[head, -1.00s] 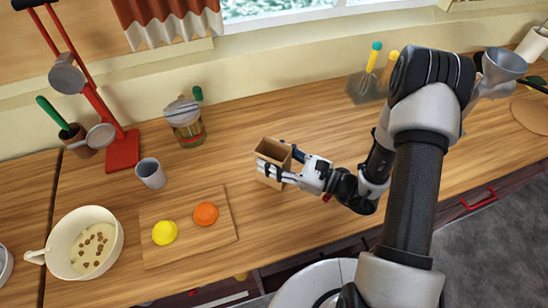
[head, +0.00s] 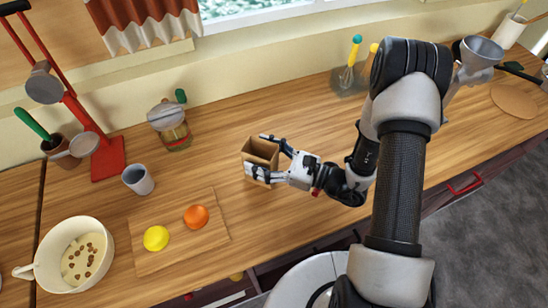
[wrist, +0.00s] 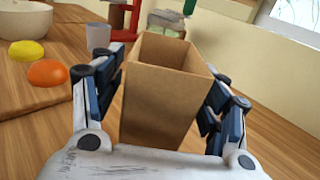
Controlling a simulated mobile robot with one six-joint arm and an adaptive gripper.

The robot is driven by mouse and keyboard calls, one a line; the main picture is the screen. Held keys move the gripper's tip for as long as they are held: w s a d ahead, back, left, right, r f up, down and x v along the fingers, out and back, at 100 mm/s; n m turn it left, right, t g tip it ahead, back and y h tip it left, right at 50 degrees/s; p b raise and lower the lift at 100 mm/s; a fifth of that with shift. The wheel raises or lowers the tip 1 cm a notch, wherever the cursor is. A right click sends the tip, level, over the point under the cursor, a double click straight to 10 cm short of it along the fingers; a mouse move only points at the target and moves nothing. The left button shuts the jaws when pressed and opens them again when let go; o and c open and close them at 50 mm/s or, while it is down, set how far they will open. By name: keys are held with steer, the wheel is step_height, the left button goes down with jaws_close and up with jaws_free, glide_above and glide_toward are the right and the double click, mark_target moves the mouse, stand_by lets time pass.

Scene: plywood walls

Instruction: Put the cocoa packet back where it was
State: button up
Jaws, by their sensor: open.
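The cocoa packet, a plain brown open-topped paper box (head: 262,152), stands upright on the wooden worktop, right of the cutting board. It also fills the middle of the wrist view (wrist: 163,95), its open top facing up and looking empty from here. My gripper (head: 262,156) is open, its fingers spread on either side of the packet. In the wrist view my gripper's fingers (wrist: 163,85) flank the packet, with a gap showing on the left; on the right I cannot tell whether it touches.
A grey cup (head: 138,180), a lidded jar (head: 171,128), a red stand (head: 107,160) and a white pot (head: 62,228) stand left. Worktop behind the packet is clear.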

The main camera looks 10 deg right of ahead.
steer(key=p+v, duration=0.1)
steer(key=v, duration=1)
steer(key=s+a+r+n+g+h, duration=0.5)
steer(key=s+r+n+g, duration=0.55)
steer(key=n, duration=0.35)
steer(key=s+d+r+n+t+h, duration=0.3)
steer(key=d+r+n+t+h, duration=0.3)
steer(key=d+r+n+h, duration=0.2)
step_height(320, 180, up, 3)
steer(key=n+h, duration=0.1)
steer(key=h, duration=0.1)
steer(key=shift+s+n+t+h, duration=0.3)
steer(key=shift+s+n+t, duration=0.05)
steer(key=shift+s+n, duration=0.05)
